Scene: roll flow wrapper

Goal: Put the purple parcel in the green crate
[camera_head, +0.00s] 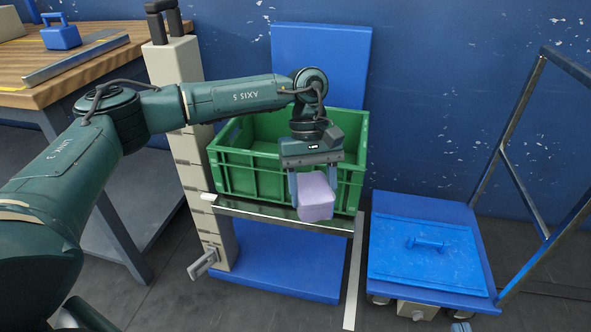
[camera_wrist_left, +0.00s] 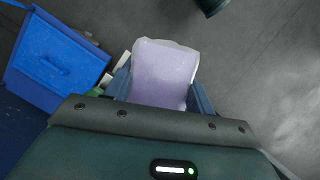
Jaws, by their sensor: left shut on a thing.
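The purple parcel (camera_head: 315,196) is a small light-purple block held between the fingers of my left gripper (camera_head: 314,182). My left gripper is shut on it, pointing down. The parcel also shows in the left wrist view (camera_wrist_left: 163,75), between the two blue fingers (camera_wrist_left: 160,92). The green crate (camera_head: 228,173) stands behind the gripper in the head view, with its open top facing up. The parcel overlaps the crate's front wall in the picture and looks to be in front of it. The part of the crate behind the wrist is hidden.
The crate rests on a metal-edged shelf (camera_head: 270,216) beside a beige post (camera_head: 176,75). A blue cart (camera_head: 480,243) with a lidded blue top (camera_head: 424,262) stands at the right. A wooden workbench (camera_head: 105,60) with a blue box (camera_head: 60,36) is at the left.

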